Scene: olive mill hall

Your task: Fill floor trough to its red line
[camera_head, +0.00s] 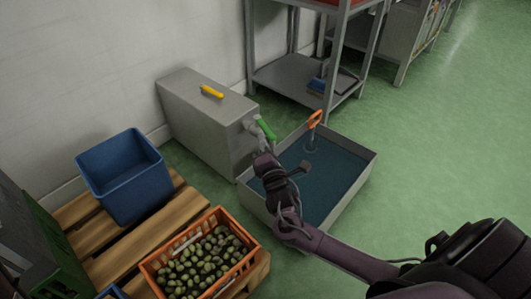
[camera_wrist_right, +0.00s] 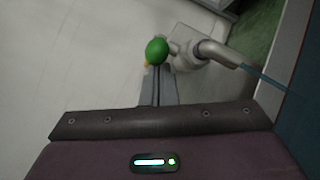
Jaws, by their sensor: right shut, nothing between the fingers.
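The floor trough (camera_head: 358,178) is a grey open metal basin holding dark blue water. I cannot make out a red line on its walls. A tap with a green handle (camera_head: 266,128) sits on the front of a grey metal box (camera_head: 205,115). In the right wrist view the green handle (camera_wrist_right: 157,50) and the metal spout (camera_wrist_right: 208,50) show, with a thin bluish line running from the spout's mouth towards the trough. My right gripper (camera_head: 263,148) is shut and empty, close to the green handle; its fingers (camera_wrist_right: 158,80) point at it. My left gripper is out of view.
A yellow handle (camera_head: 212,91) lies on the box top. An orange hooked handle (camera_head: 315,119) rises at the trough's far side. A blue crate (camera_head: 124,175) and an orange olive crate (camera_head: 252,254) stand on a pallet at left. Green floor is clear at right.

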